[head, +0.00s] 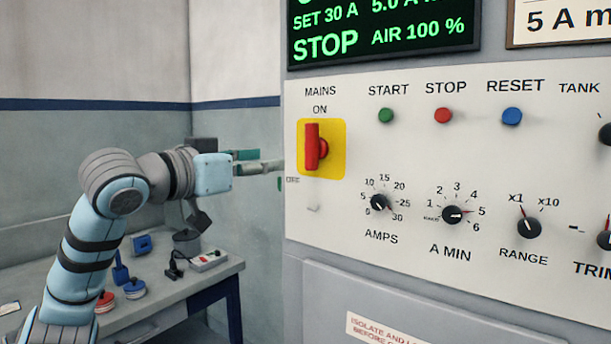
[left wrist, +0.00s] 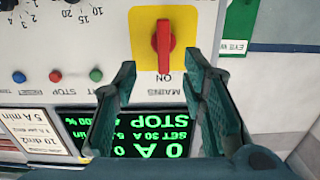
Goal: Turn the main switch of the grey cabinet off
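The main switch (head: 314,147) is a red handle on a yellow plate (head: 337,150), on the grey cabinet's (head: 420,280) light panel. The handle stands upright, in line with the ON label above it; an OFF label (head: 292,180) is at lower left. My left gripper (head: 268,164) is at the panel's left edge in the head view. In the left wrist view, which is upside down, its two fingers (left wrist: 161,70) are spread and empty. The red handle (left wrist: 164,46) shows beyond the gap between the fingertips, apparently apart from them. My right gripper is out of view.
START (head: 386,116), STOP (head: 443,116) and RESET (head: 512,116) buttons sit right of the switch, with several black knobs (head: 453,214) below. A green-lettered display (head: 380,30) is above. A bench (head: 170,305) with small items stands at left behind my arm.

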